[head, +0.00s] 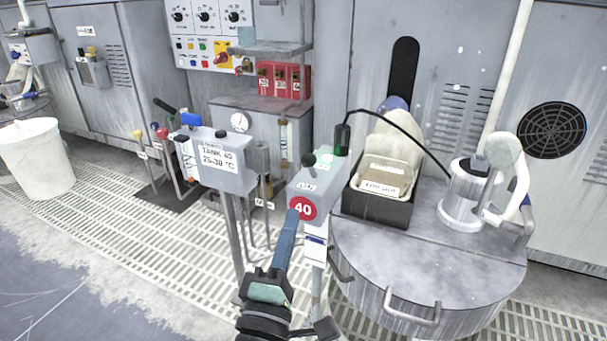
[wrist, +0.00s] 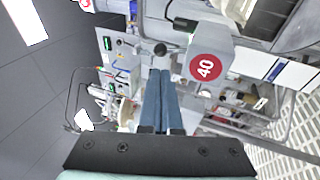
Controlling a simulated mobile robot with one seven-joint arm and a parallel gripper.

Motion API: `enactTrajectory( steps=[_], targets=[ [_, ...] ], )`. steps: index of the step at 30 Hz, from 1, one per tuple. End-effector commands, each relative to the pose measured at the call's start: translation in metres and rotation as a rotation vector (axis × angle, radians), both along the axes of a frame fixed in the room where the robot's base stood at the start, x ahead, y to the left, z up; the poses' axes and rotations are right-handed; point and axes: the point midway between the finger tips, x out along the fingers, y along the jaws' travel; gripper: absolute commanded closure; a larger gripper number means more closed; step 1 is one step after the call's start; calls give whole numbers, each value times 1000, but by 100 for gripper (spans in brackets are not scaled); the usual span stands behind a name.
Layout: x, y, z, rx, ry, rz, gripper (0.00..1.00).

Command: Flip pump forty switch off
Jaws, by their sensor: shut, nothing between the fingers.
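The pump forty box (head: 318,185) is a grey post-mounted housing with a red disc marked 40 (head: 303,208); the disc also shows in the wrist view (wrist: 206,67). A black-knobbed toggle switch (head: 308,159) stands on its top, beside a patch of green glow (head: 325,161). In the wrist view a dark round knob (wrist: 160,49) lies just beyond my fingertips; a gap seems to remain. My gripper (head: 293,213) is shut and empty, its blue fingers together, in front of the box and left of the disc. The fingers also show in the wrist view (wrist: 160,73).
A grey box labelled tank 40 (head: 217,160) stands close left of my gripper. A round lidded tank (head: 430,262) stands to the right, bearing a black tray (head: 377,208) and a metal pump (head: 464,195). A black cable arches over the tray. Grated floor lies in front.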

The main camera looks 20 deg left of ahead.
Motion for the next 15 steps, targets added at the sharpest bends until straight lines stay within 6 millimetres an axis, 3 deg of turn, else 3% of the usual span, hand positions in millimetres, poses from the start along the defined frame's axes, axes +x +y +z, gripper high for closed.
enactTrajectory(
  steps=[9, 15],
  targets=[
    [55, 9, 20, 1, -2, -1, 100],
    [79, 13, 27, 0, -2, 0, 100]
  ],
)
